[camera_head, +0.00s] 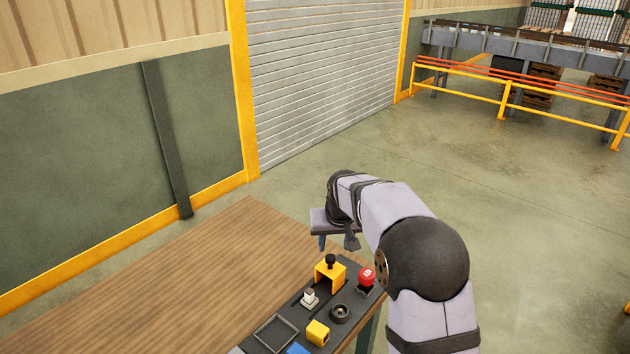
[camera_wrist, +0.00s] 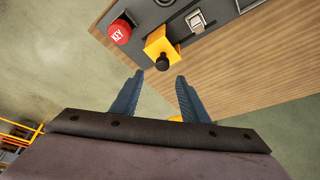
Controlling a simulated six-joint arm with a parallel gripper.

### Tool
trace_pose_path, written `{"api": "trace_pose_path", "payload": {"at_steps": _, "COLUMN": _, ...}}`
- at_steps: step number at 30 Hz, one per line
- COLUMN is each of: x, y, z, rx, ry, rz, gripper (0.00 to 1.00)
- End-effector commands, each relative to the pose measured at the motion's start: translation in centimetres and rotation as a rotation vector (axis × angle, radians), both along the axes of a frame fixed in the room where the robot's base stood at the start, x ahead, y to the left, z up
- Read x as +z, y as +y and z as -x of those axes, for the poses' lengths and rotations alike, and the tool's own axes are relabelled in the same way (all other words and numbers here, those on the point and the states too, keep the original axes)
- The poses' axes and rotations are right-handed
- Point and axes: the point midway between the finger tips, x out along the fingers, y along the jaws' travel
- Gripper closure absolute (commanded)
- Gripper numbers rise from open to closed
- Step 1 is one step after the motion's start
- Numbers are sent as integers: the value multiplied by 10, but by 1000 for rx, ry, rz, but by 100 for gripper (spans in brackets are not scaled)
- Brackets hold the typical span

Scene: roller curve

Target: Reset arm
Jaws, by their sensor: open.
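My gripper (camera_wrist: 160,84) shows in the wrist view with its two blue-grey fingers apart and nothing between them. In the head view my gripper (camera_head: 336,242) hangs at the far right edge of the wooden table (camera_head: 190,270), just beyond the dark control panel (camera_head: 292,309). A yellow bracket with a black knob (camera_head: 330,274) is the panel part closest to it. In the wrist view the same yellow bracket (camera_wrist: 160,45) lies ahead of the fingertips and looks apart from them.
The panel also carries a red button marked KEY (camera_head: 366,276), a white switch (camera_head: 309,298), a black ring (camera_head: 340,313), a yellow block (camera_head: 318,333) and an empty square tray (camera_head: 276,334). Open concrete floor (camera_head: 500,200) lies to the right. A roller shutter (camera_head: 320,70) stands behind.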

Motion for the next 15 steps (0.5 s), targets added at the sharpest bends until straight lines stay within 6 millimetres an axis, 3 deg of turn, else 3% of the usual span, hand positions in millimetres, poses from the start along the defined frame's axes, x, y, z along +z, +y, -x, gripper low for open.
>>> {"api": "trace_pose_path", "payload": {"at_steps": 4, "x": -12, "y": 0, "z": 10, "rx": 39, "ry": 29, "rz": 14, "gripper": 59}}
{"api": "trace_pose_path", "payload": {"at_steps": 8, "x": -48, "y": -2, "z": 46, "rx": 55, "ry": 130, "rz": 21, "gripper": 59}}
{"api": "trace_pose_path", "payload": {"at_steps": 12, "x": -91, "y": -6, "z": 116, "rx": 71, "ry": 284, "rz": 27, "gripper": 59}}
{"api": "trace_pose_path", "payload": {"at_steps": 15, "x": -105, "y": -11, "z": 174, "rx": 76, "ry": 381, "rz": 27, "gripper": 59}}
